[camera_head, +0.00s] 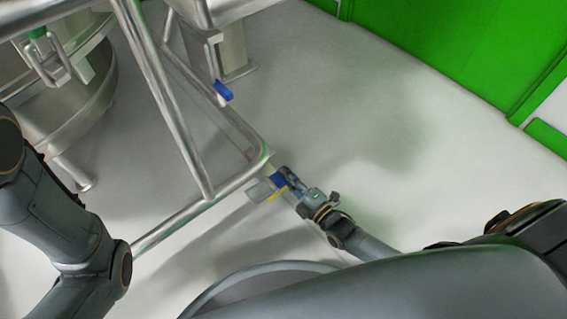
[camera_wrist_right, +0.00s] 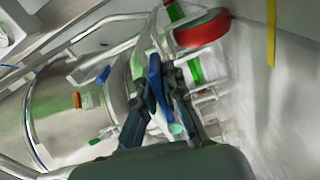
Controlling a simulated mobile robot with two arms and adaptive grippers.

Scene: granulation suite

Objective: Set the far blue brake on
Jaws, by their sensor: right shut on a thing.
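Two blue brake levers show in the head view. One blue lever (camera_head: 223,90) hangs on the frame higher in the picture, farther from me, with no gripper at it. The other blue lever (camera_head: 279,181) is at the near lower corner of the steel frame. My right gripper (camera_head: 284,180) is at this nearer lever and shut on it, partly hiding it. In the right wrist view a blue lever (camera_wrist_right: 155,78) stands between the dark fingers of the right gripper (camera_wrist_right: 160,105). My left arm is at the left of the head view; its gripper is out of view.
The tubular steel frame (camera_head: 170,100) surrounds a steel vessel (camera_head: 85,100) at the upper left. A green wall (camera_head: 470,50) is at the upper right. The pale floor (camera_head: 380,130) between frame and wall is clear. A red ring-shaped part (camera_wrist_right: 203,28) shows in the wrist view.

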